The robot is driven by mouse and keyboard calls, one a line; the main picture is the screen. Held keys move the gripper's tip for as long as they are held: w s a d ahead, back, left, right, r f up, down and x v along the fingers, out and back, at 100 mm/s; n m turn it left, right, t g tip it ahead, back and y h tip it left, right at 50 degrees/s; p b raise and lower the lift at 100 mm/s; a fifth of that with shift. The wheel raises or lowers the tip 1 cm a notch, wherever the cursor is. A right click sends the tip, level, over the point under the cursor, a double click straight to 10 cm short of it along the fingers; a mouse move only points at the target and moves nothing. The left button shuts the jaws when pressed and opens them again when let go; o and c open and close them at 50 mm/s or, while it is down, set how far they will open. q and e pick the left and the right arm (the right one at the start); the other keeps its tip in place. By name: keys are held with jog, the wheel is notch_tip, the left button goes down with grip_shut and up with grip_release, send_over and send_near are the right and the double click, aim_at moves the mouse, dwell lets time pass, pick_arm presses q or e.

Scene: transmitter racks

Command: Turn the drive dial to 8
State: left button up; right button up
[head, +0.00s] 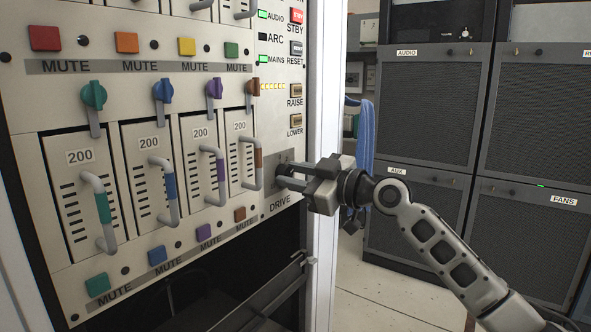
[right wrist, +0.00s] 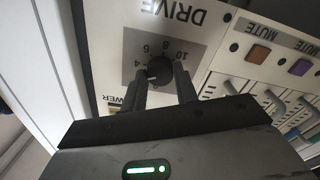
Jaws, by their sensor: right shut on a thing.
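The drive dial (right wrist: 158,69) is a small dark round knob on a grey scale plate, upside down in the right wrist view. The numbers 4, 6, 8 and 10 show around it. Its pointer is too dark to read. My right gripper (right wrist: 162,74) is shut on the dial, one finger on each side. In the head view my right gripper (head: 281,175) reaches in from the right to the grey drive plate (head: 282,199) at the panel's lower right, and its fingers hide the knob. My left gripper is not in view.
LOWER (head: 295,120) and RAISE (head: 296,91) buttons sit above the dial. A brown-banded handle (head: 257,165) stands out just left of it. The white rack frame (head: 324,130) is close on the right. Dark cabinets (head: 425,105) stand farther back.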

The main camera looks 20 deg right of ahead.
jog(key=m+p, duration=0.2)
jog(key=m, duration=0.3)
jog(key=shift+r+m+p, duration=0.1)
jog(key=shift+m+p, duration=0.2)
jog(key=shift+p, duration=0.05)
jog(key=m+p, duration=0.3)
jog(key=m, duration=0.2)
jog(key=m+p, duration=0.3)
jog(key=m, duration=0.2)
jog(key=shift+m+p, duration=0.4)
jog(key=m+p, duration=0.3)
jog(key=m, duration=0.1)
jog(key=shift+m, duration=0.4)
jog(key=shift+m+p, duration=0.35)
jog(key=shift+m, duration=0.15)
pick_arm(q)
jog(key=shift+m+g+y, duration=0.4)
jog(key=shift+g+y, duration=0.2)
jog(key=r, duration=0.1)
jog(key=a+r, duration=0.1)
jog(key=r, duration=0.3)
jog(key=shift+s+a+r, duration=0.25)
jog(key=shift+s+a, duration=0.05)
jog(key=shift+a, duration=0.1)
pick_arm(e)
jog(key=shift+m, duration=0.3)
